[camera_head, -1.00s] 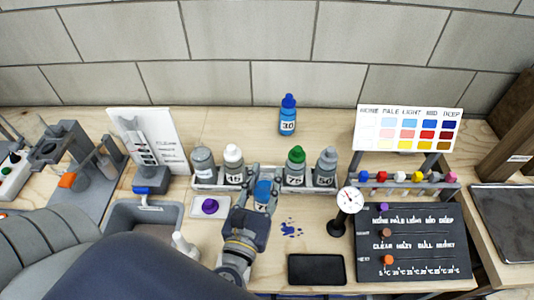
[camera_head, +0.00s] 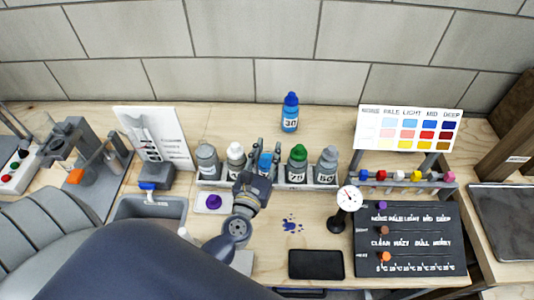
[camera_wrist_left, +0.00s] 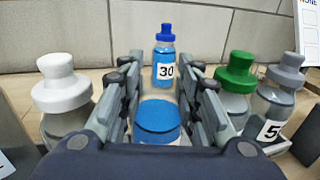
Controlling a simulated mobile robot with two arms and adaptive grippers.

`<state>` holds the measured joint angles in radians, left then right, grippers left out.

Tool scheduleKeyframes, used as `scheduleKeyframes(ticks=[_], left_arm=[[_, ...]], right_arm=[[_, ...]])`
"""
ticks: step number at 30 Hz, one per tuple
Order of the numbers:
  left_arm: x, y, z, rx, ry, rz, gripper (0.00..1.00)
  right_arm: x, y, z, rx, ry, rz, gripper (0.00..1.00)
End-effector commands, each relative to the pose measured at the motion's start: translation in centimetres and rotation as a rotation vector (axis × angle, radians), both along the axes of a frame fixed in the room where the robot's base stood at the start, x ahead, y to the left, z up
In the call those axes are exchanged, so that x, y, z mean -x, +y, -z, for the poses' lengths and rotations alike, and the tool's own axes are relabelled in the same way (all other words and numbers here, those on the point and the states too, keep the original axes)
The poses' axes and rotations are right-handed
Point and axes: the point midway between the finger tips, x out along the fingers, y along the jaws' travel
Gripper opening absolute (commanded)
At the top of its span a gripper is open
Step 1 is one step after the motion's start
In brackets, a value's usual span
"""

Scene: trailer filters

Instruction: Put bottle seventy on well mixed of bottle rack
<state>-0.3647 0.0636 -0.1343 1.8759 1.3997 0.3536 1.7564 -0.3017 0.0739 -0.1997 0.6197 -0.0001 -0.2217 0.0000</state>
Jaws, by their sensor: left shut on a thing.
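The bottle rack (camera_head: 212,184) stands in the middle of the bench. A blue-capped bottle (camera_head: 265,161), which I take as bottle seventy, is between the white-capped bottle (camera_head: 235,152) and the green-capped bottle (camera_head: 298,156), in line with them. Its label is hidden now. My left gripper (camera_head: 262,172) is shut around it; its blue top (camera_wrist_left: 158,116) shows between the fingers in the left wrist view. Its base is hidden, so I cannot tell whether it rests in the rack. My right gripper is not in view.
Grey-capped bottles (camera_head: 207,158) (camera_head: 327,165) stand at both rack ends. Bottle 30 (camera_head: 289,115) stands behind the rack. A gauge (camera_head: 348,199) and a dark board (camera_head: 415,240) are at the right, a phone (camera_head: 316,264) in front. A purple-topped piece (camera_head: 214,202) is at front left.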

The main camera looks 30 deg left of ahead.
Motion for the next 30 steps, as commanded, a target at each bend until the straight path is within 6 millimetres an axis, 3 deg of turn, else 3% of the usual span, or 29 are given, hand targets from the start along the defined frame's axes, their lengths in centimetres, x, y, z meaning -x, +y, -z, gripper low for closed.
scheduleKeyframes(ticks=[8, 9, 11, 24, 30], left_arm=[[0.0, 0.0, 0.2, 0.000, -0.003, 0.000, 0.00], [0.0, 0.0, 0.2, 0.001, 0.000, 0.000, 0.38], [0.0, 0.0, 0.2, 0.001, 0.000, 0.000, 0.51], [0.0, 0.0, -0.3, 0.000, 0.000, 0.000, 0.51], [3.0, -0.7, 0.4, 0.001, 0.004, 0.001, 0.51]], right_arm=[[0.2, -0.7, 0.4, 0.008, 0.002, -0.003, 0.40], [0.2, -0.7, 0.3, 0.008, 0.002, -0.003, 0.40], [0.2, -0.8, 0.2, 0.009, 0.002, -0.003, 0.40], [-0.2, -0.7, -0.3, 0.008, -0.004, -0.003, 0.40], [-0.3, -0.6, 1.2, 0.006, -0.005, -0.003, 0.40]])
